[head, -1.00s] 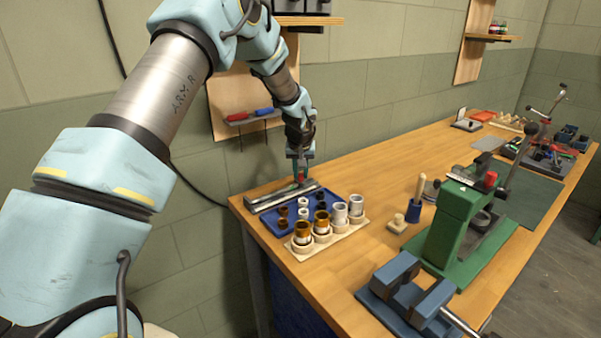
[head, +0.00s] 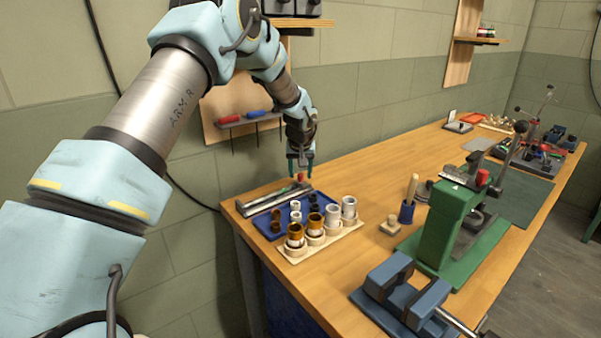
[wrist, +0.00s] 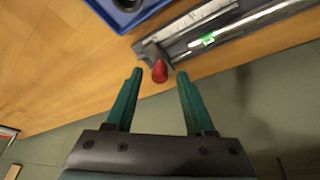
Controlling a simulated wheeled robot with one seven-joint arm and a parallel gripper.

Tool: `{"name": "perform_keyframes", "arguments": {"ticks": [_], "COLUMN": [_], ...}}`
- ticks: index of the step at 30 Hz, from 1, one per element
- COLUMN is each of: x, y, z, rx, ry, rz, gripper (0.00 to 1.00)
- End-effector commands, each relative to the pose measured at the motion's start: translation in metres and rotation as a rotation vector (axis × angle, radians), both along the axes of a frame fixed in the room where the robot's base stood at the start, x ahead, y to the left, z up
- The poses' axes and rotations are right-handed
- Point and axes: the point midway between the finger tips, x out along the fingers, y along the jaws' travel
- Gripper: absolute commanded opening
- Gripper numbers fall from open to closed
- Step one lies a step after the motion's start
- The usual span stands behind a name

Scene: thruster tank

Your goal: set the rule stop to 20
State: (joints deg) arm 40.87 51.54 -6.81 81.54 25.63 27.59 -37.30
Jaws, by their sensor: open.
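The rule (head: 276,199) is a grey metal bar with a scale, lying along the bench's back left edge. In the wrist view it runs to the upper right (wrist: 235,28), with a green mark (wrist: 208,40) on it. A red knob (wrist: 160,71) sits at the rule's near end in the wrist view and shows small in the head view (head: 300,177). My gripper (wrist: 160,72) is open, with its teal fingers apart on either side of the red knob in the picture. In the head view my gripper (head: 301,168) hangs just above the knob. The scale numbers are too small to read.
A blue tray (head: 262,221) with small cups stands in front of the rule, beside a wooden holder (head: 293,252) of cylinders. A green press (head: 446,231) and a blue vise (head: 395,289) stand to the right. The bench's far middle is clear.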

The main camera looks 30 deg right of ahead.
Motion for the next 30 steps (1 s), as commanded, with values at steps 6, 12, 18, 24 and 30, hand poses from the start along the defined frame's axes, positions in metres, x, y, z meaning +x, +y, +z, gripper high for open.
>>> {"name": "perform_keyframes", "arguments": {"ticks": [6,12,18,24,30], "x": [-0.003,-0.015,-0.028,-0.035,-0.037], "y": [0.001,0.007,0.014,0.018,0.019], "z": [0.008,0.040,0.075,0.095,0.100], "rx": [-0.002,-0.004,-0.003,0.000,0.001], "ry": [0.000,-0.004,-0.003,-0.001,0.001], "rz": [0.001,-0.001,0.000,0.000,-0.001], "gripper": [0.54,0.54,0.54,0.54,0.54]}}
